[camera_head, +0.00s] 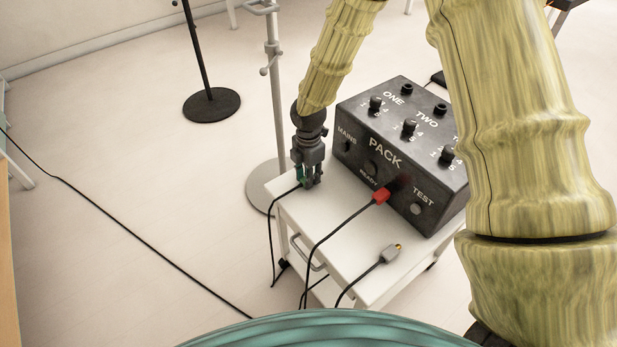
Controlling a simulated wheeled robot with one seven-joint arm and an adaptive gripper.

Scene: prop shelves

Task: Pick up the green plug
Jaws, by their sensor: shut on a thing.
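The green plug (301,174) is at the left end of the white trolley top, with a black cable running from it over the front edge. My gripper (308,181) points down over it and is shut on it. The fingers hide much of the plug. I cannot tell whether the plug touches the trolley top or is slightly above it.
A black box marked PACK (400,150) stands on the white trolley (345,255), just right of my gripper. A red plug (380,196) is at its front face. A grey plug (390,254) lies at front right. A metal stand (275,100) rises behind my gripper.

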